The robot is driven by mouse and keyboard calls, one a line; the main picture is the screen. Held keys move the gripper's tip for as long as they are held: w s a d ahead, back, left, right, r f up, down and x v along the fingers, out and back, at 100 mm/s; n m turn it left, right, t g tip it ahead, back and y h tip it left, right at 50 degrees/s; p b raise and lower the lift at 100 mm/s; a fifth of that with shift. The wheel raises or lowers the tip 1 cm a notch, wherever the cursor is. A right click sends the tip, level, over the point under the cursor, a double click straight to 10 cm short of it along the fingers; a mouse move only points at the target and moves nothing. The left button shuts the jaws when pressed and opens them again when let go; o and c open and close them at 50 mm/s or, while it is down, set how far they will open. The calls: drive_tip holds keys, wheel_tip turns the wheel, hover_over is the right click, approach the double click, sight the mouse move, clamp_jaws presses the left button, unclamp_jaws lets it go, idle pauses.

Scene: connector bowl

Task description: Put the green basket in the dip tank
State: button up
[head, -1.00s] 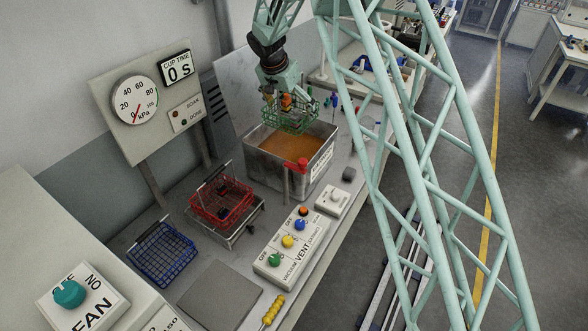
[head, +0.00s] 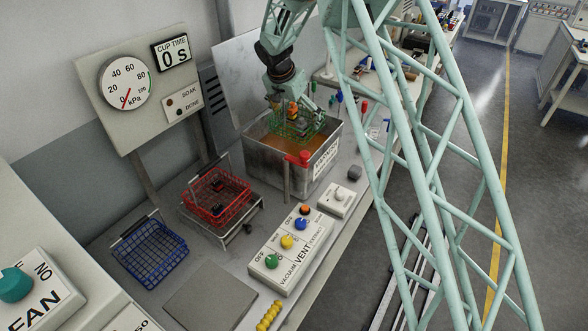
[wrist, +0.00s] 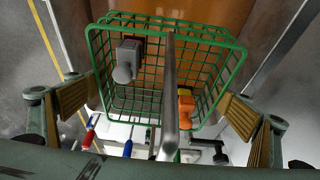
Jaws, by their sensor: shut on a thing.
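The green basket (head: 292,130) is a wire basket holding a few small parts, including a grey one and an orange one. It hangs from my gripper (head: 287,100) over the back part of the dip tank (head: 258,158). The dip tank is an open grey metal box with orange-brown liquid. The basket's lower part overlaps the tank opening; I cannot tell whether it touches the liquid. In the wrist view the green basket (wrist: 98,62) shows below a grey handle bar.
A red basket (head: 217,197) sits on a metal stand, and a blue basket (head: 150,252) lies left of it. A red-topped post (head: 300,158) stands at the tank's front. A control box (head: 287,245) with coloured knobs is nearer. A gauge panel (head: 128,85) stands left.

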wheel_tip(320, 180, down, 7)
drive_tip(key=b, duration=0.6)
drive_tip(key=shift+w, duration=0.25)
drive_tip(key=shift+d, duration=0.1)
drive_tip(key=shift+f+b, duration=0.55)
drive_tip(key=shift+f, duration=2.55)
drive_tip(key=shift+f, duration=1.85)
drive_tip(key=shift+f+b, duration=0.15)
drive_tip(key=shift+b, duration=0.2)
drive_tip(key=o, duration=0.7)
